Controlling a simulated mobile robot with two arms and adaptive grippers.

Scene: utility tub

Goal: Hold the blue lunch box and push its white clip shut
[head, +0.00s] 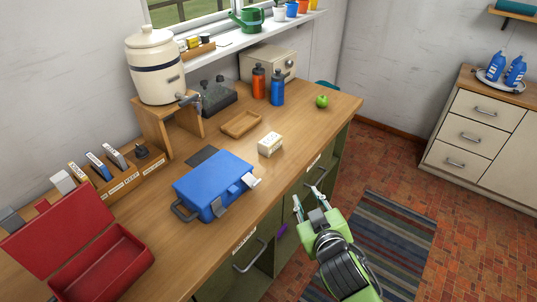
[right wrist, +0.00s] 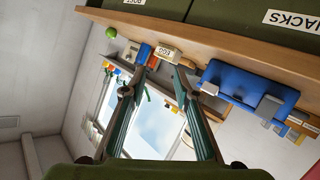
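The blue lunch box (head: 208,180) lies closed on the wooden counter near its front edge, with a dark handle at its left end. Its white clip (head: 251,181) sticks out from the front right side. A grey clip (head: 220,206) sits further left on the front. The lunch box also shows in the right wrist view (right wrist: 245,82), at the right. My right gripper (head: 310,199) is open and empty, in front of the counter's edge, to the right of the lunch box and apart from it. Its spread fingers fill the middle of the right wrist view (right wrist: 159,72). My left gripper is not in view.
An open red box (head: 124,262) stands left of the lunch box. A cream block-like box (head: 270,145) and a wooden tray (head: 241,124) are behind it to the right. Drawer handles (head: 250,256) jut from the counter's front.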

